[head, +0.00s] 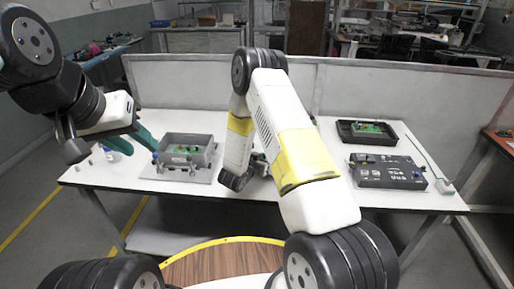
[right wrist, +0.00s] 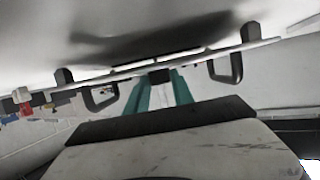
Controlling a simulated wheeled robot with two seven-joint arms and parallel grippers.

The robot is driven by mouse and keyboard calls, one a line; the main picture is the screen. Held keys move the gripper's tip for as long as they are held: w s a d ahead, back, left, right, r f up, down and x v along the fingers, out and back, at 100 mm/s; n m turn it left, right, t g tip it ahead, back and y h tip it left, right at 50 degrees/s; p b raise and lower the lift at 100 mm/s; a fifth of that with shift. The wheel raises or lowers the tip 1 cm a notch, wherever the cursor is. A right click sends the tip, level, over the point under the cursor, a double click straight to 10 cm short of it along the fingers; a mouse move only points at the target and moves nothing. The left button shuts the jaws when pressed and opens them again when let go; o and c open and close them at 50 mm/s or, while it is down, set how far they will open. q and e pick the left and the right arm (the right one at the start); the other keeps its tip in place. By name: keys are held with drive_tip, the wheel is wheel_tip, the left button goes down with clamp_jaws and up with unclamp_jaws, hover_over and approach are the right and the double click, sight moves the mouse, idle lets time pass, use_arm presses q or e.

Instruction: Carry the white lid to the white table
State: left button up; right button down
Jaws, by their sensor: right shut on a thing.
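The white table (head: 290,190) stands ahead in the head view. In the right wrist view a pale, plate-like thing with black loop handles, which looks like the white lid (right wrist: 190,55), fills the upper part. My right gripper (right wrist: 160,88) has its teal fingers close together on a dark part at the middle of the lid's edge. In the head view my right gripper and the lid are hidden behind my right arm. My left gripper (head: 132,145) is at the table's left end, its teal fingers apart, with nothing seen between them.
A grey box (head: 187,141) with a green board stands on the table's left part. At the right are a black tray (head: 350,134) and a black case (head: 387,175). A grey partition (head: 425,105) runs behind. A round wooden top (head: 222,264) is at the front.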

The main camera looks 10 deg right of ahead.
drive_tip(key=shift+f, duration=0.1)
drive_tip(key=c, duration=1.1)
unclamp_jaws()
